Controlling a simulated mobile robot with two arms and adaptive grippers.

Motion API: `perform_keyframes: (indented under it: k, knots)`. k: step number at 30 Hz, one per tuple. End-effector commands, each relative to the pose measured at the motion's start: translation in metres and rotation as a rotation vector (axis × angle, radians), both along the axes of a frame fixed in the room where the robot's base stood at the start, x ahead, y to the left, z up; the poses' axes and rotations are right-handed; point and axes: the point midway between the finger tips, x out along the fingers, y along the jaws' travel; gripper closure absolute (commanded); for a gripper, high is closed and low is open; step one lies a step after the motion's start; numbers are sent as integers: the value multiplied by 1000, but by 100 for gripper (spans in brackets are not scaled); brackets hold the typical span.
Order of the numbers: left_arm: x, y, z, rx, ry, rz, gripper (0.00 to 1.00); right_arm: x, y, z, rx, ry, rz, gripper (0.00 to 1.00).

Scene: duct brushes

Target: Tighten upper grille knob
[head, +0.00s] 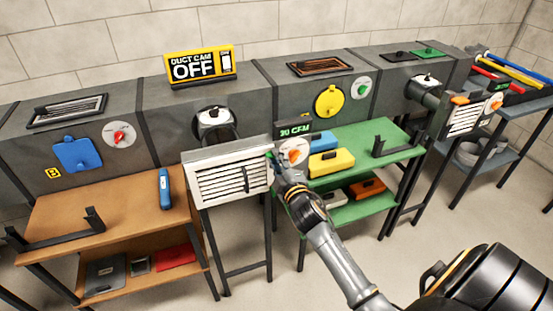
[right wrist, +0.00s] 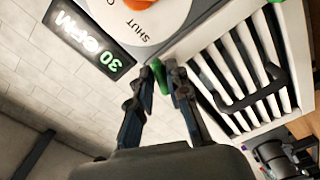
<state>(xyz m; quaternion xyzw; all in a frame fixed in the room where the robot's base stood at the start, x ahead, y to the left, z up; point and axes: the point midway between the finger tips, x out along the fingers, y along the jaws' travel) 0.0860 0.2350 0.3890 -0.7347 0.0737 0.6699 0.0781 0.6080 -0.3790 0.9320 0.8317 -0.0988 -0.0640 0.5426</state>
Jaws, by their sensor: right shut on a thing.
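The white slatted grille (head: 228,180) hangs at the front middle in the head view, on the duct outlet. A green knob (head: 269,155) shows at its upper right edge. My right gripper (head: 276,163) is at that corner, shut on the green knob. In the right wrist view, its fingertips (right wrist: 164,73) meet at the knob. I cannot tell whether both belong to one knob. The fingers hide part of it. My left gripper is not in view.
A dial with an orange knob (head: 294,152) and a "30 CFM" display (head: 294,129) sit close right of the gripper. A black handle (right wrist: 255,95) crosses the grille slats. A brown bench (head: 120,206) stands left, a green shelf (head: 350,160) right.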

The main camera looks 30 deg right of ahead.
Motion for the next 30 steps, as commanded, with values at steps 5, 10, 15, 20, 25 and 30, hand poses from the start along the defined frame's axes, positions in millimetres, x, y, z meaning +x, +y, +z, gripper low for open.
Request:
perform_keyframes:
  k: [5, 10, 15, 20, 25, 30]
  knots:
    - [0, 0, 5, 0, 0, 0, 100, 0, 0, 0, 165, -39, -2, 100]
    - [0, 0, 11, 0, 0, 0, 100, 0, 1, 0, 323, -76, -1, 100]
    - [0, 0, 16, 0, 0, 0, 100, 0, 1, -1, 479, -113, -1, 100]
    - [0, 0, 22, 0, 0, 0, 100, 0, 2, -1, 626, -148, -2, 100]
    - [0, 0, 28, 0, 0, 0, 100, 0, 2, -1, 771, -184, -1, 100]
    - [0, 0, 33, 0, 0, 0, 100, 1, 3, -2, 894, -212, -1, 100]
